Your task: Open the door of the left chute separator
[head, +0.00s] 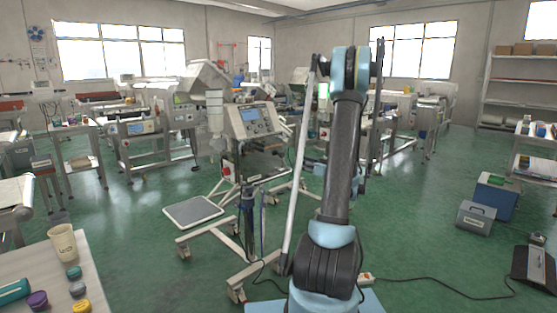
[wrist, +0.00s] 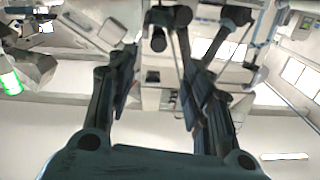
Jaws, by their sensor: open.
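The left chute separator (head: 250,125) stands near the middle of the head view. It has a grey control box with a small screen, a tilted hopper above and a white wheeled frame. I cannot make out its door or whether it is open. A similar machine with a green-lit panel (head: 324,92) stands to its right, partly behind my arm. My arm rises in front, right of the left separator. My gripper (wrist: 158,70) is open in the wrist view, with nothing visible between its fingers. In the head view I cannot make out the gripper clearly.
A table (head: 95,270) with a cup and several jars is at the lower left. A flat grey platform (head: 193,211) lies before the left separator. A blue box (head: 494,198) and a grey case (head: 475,218) stand at right.

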